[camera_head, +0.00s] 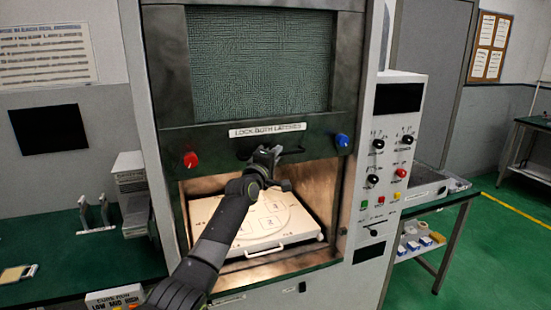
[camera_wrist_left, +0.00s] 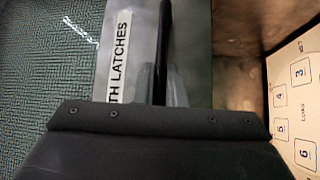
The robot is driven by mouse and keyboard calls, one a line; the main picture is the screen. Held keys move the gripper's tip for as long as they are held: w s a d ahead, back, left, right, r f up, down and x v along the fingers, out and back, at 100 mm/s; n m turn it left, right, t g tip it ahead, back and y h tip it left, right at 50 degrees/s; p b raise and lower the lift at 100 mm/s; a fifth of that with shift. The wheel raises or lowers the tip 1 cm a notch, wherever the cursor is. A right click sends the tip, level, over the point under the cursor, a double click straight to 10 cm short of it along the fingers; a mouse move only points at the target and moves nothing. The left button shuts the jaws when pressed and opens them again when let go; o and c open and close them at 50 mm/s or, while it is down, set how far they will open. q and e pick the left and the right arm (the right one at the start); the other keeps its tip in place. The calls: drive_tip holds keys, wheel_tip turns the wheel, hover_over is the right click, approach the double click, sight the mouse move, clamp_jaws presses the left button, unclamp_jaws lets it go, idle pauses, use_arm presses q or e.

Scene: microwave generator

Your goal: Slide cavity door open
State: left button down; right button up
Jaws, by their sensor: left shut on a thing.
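The cavity door (camera_head: 262,60) is a dark frame with a mesh window and a "LOCK BOTH LATCHES" label (camera_head: 267,129). It stands raised, and the cavity below it is uncovered. A black handle bar (camera_head: 292,151) runs along the door's lower edge. My left gripper (camera_head: 266,154) is shut on this handle in front of the door. In the left wrist view the handle (camera_wrist_left: 163,40) runs between the fingers (camera_wrist_left: 165,95), beside the label. A red latch knob (camera_head: 190,159) and a blue latch knob (camera_head: 342,140) sit at either side of the door. My right gripper is out of view.
A white numbered tray (camera_head: 305,233) with a front handle lies inside the lit cavity, partly behind my left arm. A control panel (camera_head: 395,140) with knobs stands to the right. Green-topped benches (camera_head: 70,255) flank the machine. Green floor (camera_head: 490,260) is open at right.

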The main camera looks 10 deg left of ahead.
use_arm(q)
drive_tip(key=c, duration=1.5)
unclamp_jaws()
drive_tip(key=b+v, duration=0.2)
drive_tip(key=v, duration=1.5)
drive_tip(key=shift+s, duration=0.2)
drive_tip(key=shift+f, duration=0.1)
